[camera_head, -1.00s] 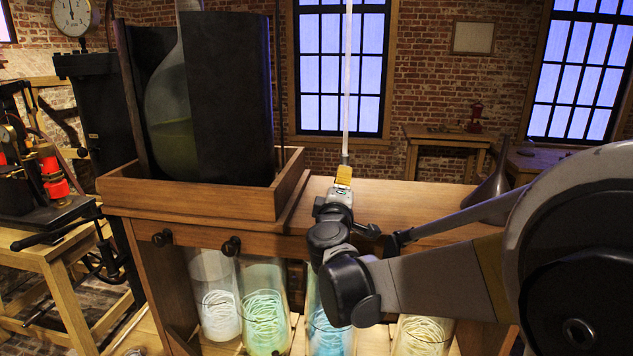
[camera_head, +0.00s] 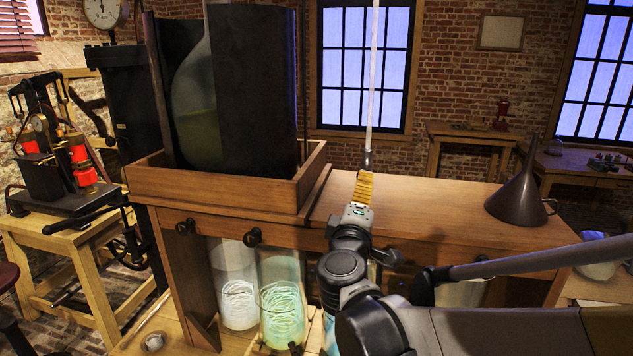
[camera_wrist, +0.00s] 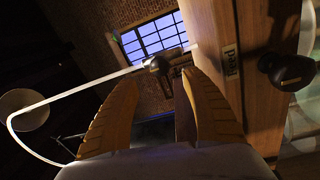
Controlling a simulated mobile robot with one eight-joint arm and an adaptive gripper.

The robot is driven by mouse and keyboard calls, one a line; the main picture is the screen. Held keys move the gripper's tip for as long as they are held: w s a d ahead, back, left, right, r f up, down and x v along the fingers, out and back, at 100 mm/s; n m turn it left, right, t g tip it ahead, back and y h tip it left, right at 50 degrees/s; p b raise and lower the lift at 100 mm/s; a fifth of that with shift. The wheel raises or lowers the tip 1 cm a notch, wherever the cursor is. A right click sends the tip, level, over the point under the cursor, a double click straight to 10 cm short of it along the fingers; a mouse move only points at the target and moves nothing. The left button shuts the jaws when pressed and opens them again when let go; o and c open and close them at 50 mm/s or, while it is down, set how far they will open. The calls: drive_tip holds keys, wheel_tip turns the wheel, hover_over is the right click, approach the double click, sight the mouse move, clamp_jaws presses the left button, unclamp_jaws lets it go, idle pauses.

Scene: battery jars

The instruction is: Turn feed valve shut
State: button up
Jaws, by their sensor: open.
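In the head view the fitting (camera_head: 367,160) shows just beyond my fingertips. My gripper (camera_head: 364,178) is over the wooden bench top, its yellow ribbed fingers pointing away from the head camera. In the wrist view my gripper (camera_wrist: 163,78) is open, with the fitting near and between the fingertips. I cannot tell whether the fingers touch it. The handle position is too small to read.
A dark funnel (camera_head: 517,195) stands on the bench top (camera_head: 430,205) to the right. A wooden tray (camera_head: 220,195) holds a large flask (camera_head: 197,100) and dark panels at left. Dark knobs (camera_head: 252,237) line the bench front, above glass jars (camera_head: 281,300).

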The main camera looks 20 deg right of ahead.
drive_tip(key=v, duration=0.3)
drive_tip(key=shift+s, duration=0.1)
drive_tip(key=s+f+m+g+y+b, duration=0.25)
drive_tip(key=s+f+b, duration=0.2)
drive_tip(key=f, duration=0.55)
drive_tip(key=s+f+m+g+y+b, duration=0.2)
drive_tip(key=s+f+m+g+b, duration=0.3)
drive_tip(key=f, duration=0.5)
drive_tip(key=s+a+f+m+g+y+b, duration=0.1)
drive_tip(key=s+a+f+y+b, duration=0.2)
drive_tip(key=s+a+f+y, duration=0.3)
drive_tip(key=s+a+f, duration=0.2)
drive_tip(key=a+f, duration=0.1)
drive_tip(key=a, duration=0.2)
drive_tip(key=shift+a+f+m, duration=0.3)
drive_tip(key=shift+a+m, duration=0.05)
drive_tip(key=shift+c, duration=0.4)
